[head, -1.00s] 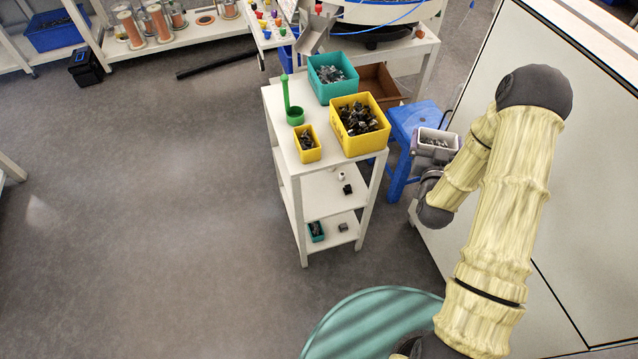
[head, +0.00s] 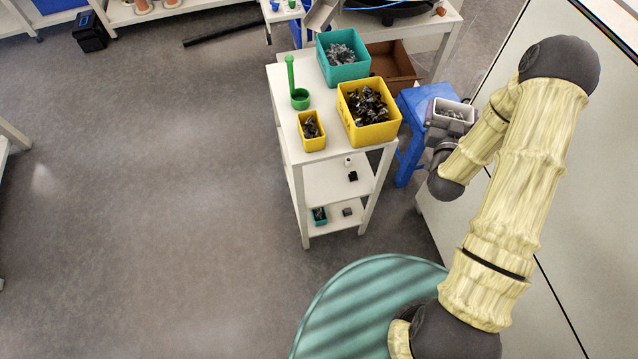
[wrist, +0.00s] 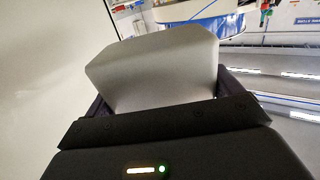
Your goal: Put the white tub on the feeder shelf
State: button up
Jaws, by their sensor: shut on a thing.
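The white tub (head: 452,108) holds small grey parts and is upright at the end of my arm, right of the shelf in the head view. My gripper (head: 446,124) is shut on it. In the wrist view the tub's plain pale side (wrist: 155,70) fills the space between the fingers of my gripper (wrist: 160,95). The white shelf (head: 285,82) has its top and two lower levels in view; I cannot tell if it is the feeder shelf. The tub is apart from it, above and beside the blue stool (head: 412,97).
On the shelf top stand a teal bin (head: 342,58), a large yellow bin (head: 368,112), a small yellow bin (head: 311,131) and a green holder (head: 299,98). A machine table (head: 450,30) stands behind. A pale panel (head: 500,210) is close on the right. Open floor lies left.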

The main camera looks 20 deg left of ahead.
jog(key=s+a+f+n+y+b, duration=0.1)
jog(key=f+n+y+b, duration=0.1)
jog(key=f+b, duration=1.05)
jog(key=s+a+f+n+g+y+b, duration=0.1)
jog(key=a+f+y+b, duration=0.15)
jog(key=f+b, duration=1.05)
jog(key=s+f+n+y+b, duration=0.2)
jog(key=f+y+b, duration=0.1)
jog(key=f+b, duration=0.95)
jog(key=s+a+f+n+g+y+b, duration=0.1)
jog(key=s+a+n+g+y+b, duration=0.1)
jog(key=s+a, duration=0.3)
jog(key=s+a+f+n+g+y+b, duration=0.2)
jog(key=s+a+n+g+y+b, duration=0.1)
jog(key=a, duration=0.7)
jog(key=shift+s+a+n+g+y, duration=0.25)
jog(key=shift+s+n+g+y, duration=0.15)
jog(key=shift+s+g+y, duration=0.5)
jog(key=shift+s, duration=0.25)
jog(key=b+x, duration=0.1)
jog(key=x, duration=0.3)
jog(key=b+x, duration=0.1)
jog(key=x, duration=0.9)
jog(key=shift+w+r+b, duration=0.1)
jog(key=shift+r+b, duration=0.1)
jog(key=shift+b, duration=0.2)
